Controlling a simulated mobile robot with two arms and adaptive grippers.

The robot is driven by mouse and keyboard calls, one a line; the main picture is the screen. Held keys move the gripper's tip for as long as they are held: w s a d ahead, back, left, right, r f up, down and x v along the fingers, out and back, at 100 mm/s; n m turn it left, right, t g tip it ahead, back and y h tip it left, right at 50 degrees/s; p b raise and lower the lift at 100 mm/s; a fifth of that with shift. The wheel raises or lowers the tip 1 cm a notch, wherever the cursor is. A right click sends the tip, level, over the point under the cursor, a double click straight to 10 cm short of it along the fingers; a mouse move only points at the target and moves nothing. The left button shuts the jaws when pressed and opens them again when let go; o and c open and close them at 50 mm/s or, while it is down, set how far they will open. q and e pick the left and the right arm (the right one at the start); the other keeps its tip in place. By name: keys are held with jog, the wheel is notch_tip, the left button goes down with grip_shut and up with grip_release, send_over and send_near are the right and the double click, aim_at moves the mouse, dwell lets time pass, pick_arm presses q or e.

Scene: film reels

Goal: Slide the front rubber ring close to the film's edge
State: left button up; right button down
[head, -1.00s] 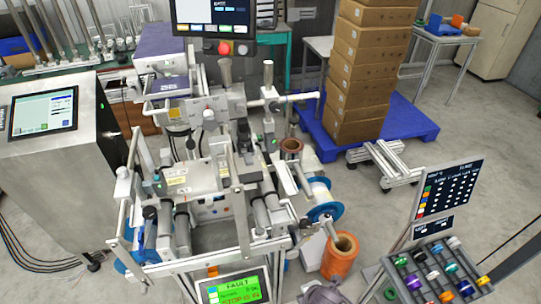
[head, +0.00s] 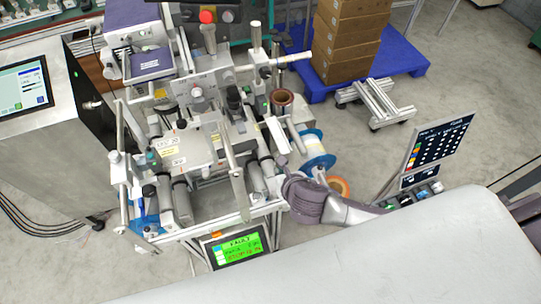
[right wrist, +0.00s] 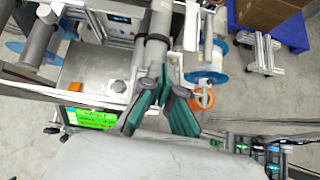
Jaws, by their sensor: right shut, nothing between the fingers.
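My right gripper (right wrist: 164,82) has green-padded fingers that meet at the tips, shut and empty. In the right wrist view they lie over the lower end of a grey roller (right wrist: 151,58). A dark band around this roller (right wrist: 157,38) looks like a rubber ring; whether the fingers touch the roller I cannot tell. In the head view my right gripper (head: 290,186) is at the machine's front right corner, its fingertips largely hidden. A white film roll with blue flanges (head: 319,160) is just behind it. The film's edge is not clear. My left gripper is not in view.
A green-lit FAULT screen (head: 237,248) stands at the machine's front. An orange roll (head: 340,186) is partly hidden by my right arm. A dark board (head: 438,150) stands at right. Stacked boxes (head: 347,45) rest on a blue pallet (head: 406,68). Open floor lies between.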

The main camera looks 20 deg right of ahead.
aim_at(268, 159)
jog(key=shift+w+d+r+n, duration=0.1)
jog(key=shift+w+d+n, duration=0.05)
jog(key=shift+w+n, duration=0.2)
jog(key=shift+w+f, duration=0.2)
jog(key=shift+w, duration=0.05)
jog(key=p+x, duration=0.1)
jog(key=x, duration=0.8)
jog(key=shift+r+p, duration=0.1)
jog(key=shift+p, duration=0.2)
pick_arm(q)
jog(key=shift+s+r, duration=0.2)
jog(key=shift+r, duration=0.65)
pick_arm(e)
jog(key=shift+w+f, duration=0.2)
jog(key=shift+f, duration=0.05)
